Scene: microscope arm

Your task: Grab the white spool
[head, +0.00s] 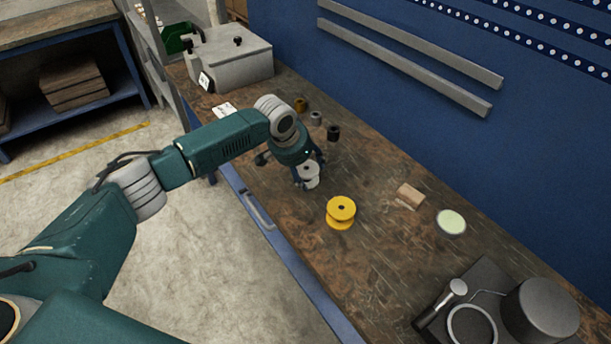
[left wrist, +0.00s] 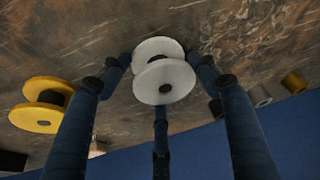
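The white spool (head: 309,174) is upright at the bench, between the fingers of my left gripper (head: 309,172). In the left wrist view the white spool (left wrist: 164,76) sits in the middle of the three dark blue fingers. The fingertips of my left gripper (left wrist: 160,66) bend inward and meet its rim at the left, right and near side, so the gripper looks shut on it. I cannot tell whether the spool is clear of the bench top. My right gripper is not in view.
A yellow spool (head: 341,211) stands close by, toward the front right. Small brown (head: 301,104), grey (head: 316,118) and black (head: 333,132) spools stand behind. A wooden block (head: 410,195), a pale green disc (head: 451,222) and a dark microscope part (head: 540,310) lie to the right.

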